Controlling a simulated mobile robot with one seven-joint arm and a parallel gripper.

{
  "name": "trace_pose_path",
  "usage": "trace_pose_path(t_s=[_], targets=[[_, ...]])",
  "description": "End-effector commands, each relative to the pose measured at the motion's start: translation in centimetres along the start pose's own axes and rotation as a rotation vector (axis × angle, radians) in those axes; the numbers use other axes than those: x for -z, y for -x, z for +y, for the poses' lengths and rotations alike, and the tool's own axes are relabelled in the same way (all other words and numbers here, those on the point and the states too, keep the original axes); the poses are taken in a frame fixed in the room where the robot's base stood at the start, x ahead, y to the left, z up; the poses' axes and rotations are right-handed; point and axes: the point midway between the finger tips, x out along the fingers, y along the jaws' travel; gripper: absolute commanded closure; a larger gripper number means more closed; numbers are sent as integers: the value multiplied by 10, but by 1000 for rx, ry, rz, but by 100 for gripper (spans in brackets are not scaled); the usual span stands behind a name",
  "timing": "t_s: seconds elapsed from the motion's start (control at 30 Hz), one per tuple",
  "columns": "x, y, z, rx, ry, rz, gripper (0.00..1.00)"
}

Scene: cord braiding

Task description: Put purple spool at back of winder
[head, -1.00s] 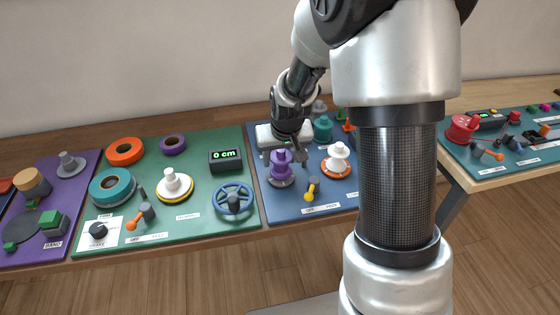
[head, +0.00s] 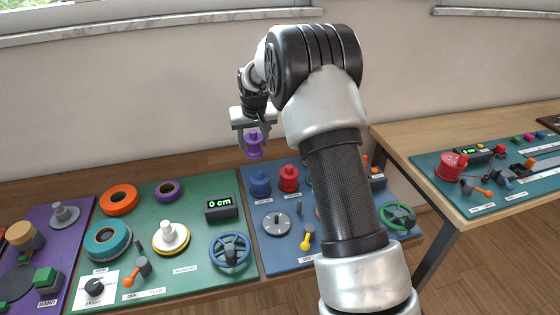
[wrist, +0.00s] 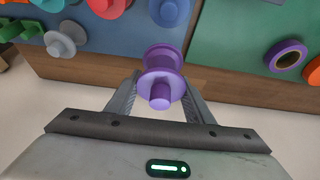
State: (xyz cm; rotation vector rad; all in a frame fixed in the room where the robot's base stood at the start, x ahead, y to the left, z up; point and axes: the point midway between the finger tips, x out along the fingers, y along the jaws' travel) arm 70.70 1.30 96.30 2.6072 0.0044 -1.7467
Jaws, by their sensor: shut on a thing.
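The purple spool (head: 254,143) is held upright in my gripper (head: 252,130), which is shut on it above the back of the blue board (head: 254,190). The wrist view shows the purple spool (wrist: 163,72) between the two fingers. A bare grey disc with a small peg (head: 276,224) lies at the front left of the blue board. A blue spool (head: 260,183) and a red spool (head: 288,177) stand at that board's back. I cannot tell from the labels which part is the winder. My arm hides much of the board's right side.
A green board (head: 197,240) with rings, a yellow-rimmed white spool (head: 170,236) and a blue handwheel (head: 230,252) lies to the left. A yellow handle (head: 305,240) stands at the blue board's front. Another table (head: 420,143) stands at the right. The space around the held spool is clear.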

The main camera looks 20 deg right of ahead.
Motion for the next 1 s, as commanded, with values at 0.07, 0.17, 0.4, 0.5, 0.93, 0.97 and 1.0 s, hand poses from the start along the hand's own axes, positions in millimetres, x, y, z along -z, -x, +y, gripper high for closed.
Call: trace_pose_path(t_s=[0.07,0.17,0.4,0.5,0.93,0.97,1.0], targets=[[13,-8,-1,0,-1,-1,75],[20,-16,-2,-1,-3,0,75],[7,-56,-2,-1,-5,-3,75],[2,-69,-2,-1,-5,-1,75],[-15,-110,-2,-1,-4,0,75],[-15,-111,-2,-1,-4,1,75],[-14,-111,-2,-1,-4,2,75]])
